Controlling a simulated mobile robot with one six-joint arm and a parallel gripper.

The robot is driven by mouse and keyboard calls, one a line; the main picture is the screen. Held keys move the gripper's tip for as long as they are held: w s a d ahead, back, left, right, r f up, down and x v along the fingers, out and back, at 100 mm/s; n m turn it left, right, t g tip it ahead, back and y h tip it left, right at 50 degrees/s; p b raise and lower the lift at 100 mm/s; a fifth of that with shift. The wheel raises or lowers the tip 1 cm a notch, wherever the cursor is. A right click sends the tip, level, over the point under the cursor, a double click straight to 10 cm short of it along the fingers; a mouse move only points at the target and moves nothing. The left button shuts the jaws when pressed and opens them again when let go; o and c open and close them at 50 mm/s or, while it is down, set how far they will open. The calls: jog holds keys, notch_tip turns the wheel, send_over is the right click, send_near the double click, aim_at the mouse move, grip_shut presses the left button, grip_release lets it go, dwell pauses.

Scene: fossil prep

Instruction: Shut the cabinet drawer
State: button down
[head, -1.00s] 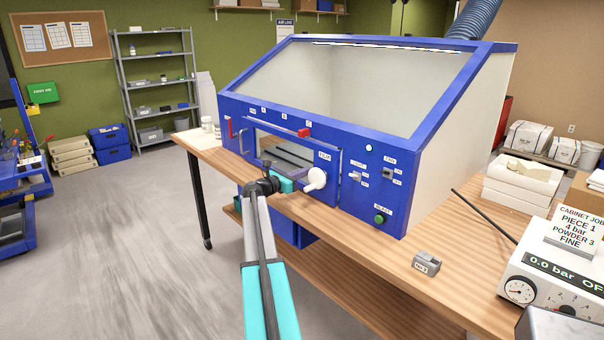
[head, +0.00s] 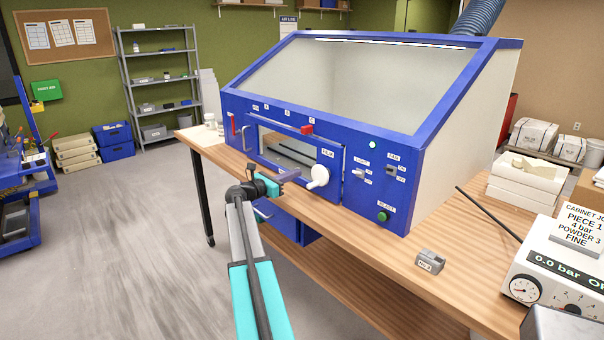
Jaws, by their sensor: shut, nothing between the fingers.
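The blue cabinet (head: 405,205) stands on the wooden bench, with a sloped window and a blue front panel. Below the bench top is a blue drawer unit (head: 285,227), partly hidden behind my arm. I cannot tell how far its drawer stands out. My gripper (head: 291,174) is shut and empty. It is in front of the cabinet's lower front opening (head: 285,150), above the bench's front edge and higher than the drawer unit, and points right toward the white round knob (head: 319,176). I see no clear contact with the cabinet.
The bench (head: 375,248) runs to the lower right. A small grey labelled block (head: 430,262) and a white gauge box (head: 550,270) stand on it.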

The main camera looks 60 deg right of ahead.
jog(key=b+v, duration=0.1)
jog(key=v, duration=0.5)
jog(key=shift+w+a, duration=0.2)
dwell(0.4)
